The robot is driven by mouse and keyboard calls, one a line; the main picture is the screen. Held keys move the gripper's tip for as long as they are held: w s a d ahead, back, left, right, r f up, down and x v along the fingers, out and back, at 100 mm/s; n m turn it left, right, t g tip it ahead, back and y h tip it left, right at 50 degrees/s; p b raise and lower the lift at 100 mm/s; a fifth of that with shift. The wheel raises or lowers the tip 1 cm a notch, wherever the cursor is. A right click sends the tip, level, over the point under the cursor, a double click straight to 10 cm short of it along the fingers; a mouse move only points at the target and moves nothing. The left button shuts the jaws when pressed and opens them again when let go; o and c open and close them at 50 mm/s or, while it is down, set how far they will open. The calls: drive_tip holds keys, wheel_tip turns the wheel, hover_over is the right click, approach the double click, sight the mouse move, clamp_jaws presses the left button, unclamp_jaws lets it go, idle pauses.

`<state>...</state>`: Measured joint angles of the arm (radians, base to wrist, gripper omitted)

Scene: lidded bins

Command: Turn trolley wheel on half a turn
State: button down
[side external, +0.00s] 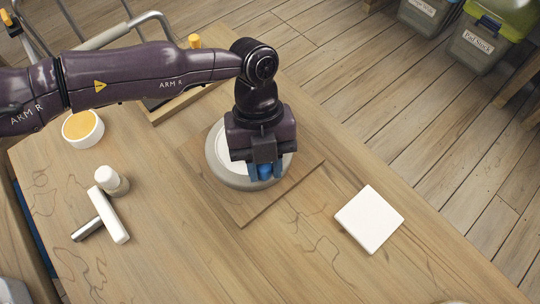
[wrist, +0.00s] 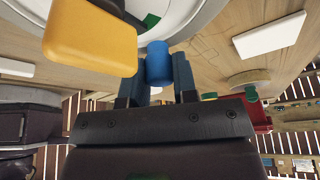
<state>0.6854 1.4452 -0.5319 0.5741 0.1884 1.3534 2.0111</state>
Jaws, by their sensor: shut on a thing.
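The trolley wheel (side external: 214,166) is a round grey disc with a white face, lying flat on a square wooden board; my gripper hides much of it. My gripper (side external: 265,171) points down over the near right part of the wheel, shut on a blue knob (side external: 265,172) near the rim. In the wrist view, the blue knob (wrist: 159,62) is a short upright cylinder between my two fingers (wrist: 157,76). The pale curved wheel (wrist: 205,14) fills the top there. A yellow block (wrist: 90,38) is close to the camera, left of the knob.
A white square plate (side external: 369,219) lies right of the board (side external: 246,216). At the left are a white bowl with orange contents (side external: 82,128), a white-capped jar (side external: 112,181) and a T-shaped white-and-metal tool (side external: 108,215). Lidded bins (side external: 480,43) stand on the floor beyond.

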drive_tip(key=shift+a+m, duration=0.2)
drive_tip(key=shift+m, duration=0.2)
drive_tip(key=c, duration=0.9)
unclamp_jaws()
drive_tip(key=shift+s, duration=0.1)
drive_tip(key=v, duration=0.7)
drive_tip(key=shift+r, duration=0.25)
